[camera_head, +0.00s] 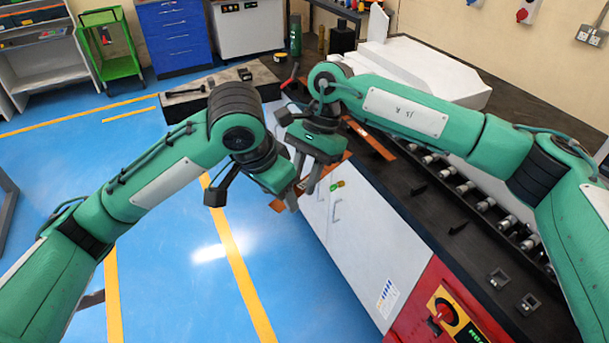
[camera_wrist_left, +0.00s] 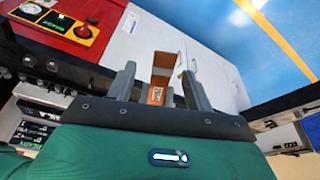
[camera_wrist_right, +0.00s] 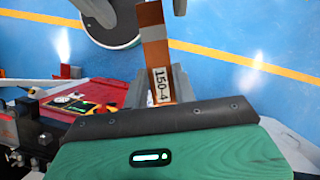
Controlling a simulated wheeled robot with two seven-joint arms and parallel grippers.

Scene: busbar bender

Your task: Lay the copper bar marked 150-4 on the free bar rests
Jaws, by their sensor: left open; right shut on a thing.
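The copper bar marked 150-4 (camera_wrist_right: 154,47) is held in my right gripper (camera_wrist_right: 161,80), its label facing the right wrist camera. In the head view my right gripper (camera_head: 311,183) holds the bar (camera_head: 278,206) over the bench's front edge, above the blue floor. My left gripper (camera_head: 293,198) is beside it, open. In the left wrist view the bar (camera_wrist_left: 162,72) shows between the open left fingers (camera_wrist_left: 160,85); I cannot tell whether they touch it. Small black pieces on the bench (camera_head: 418,188) look like bar rests, with nothing on them.
Another copper bar (camera_head: 370,138) lies on the dark bench top, behind the grippers. A row of metal cylinders (camera_head: 485,204) runs along the bench. Two small square metal fittings (camera_head: 497,279) sit nearer. A red control panel (camera_head: 445,311) is on the bench front.

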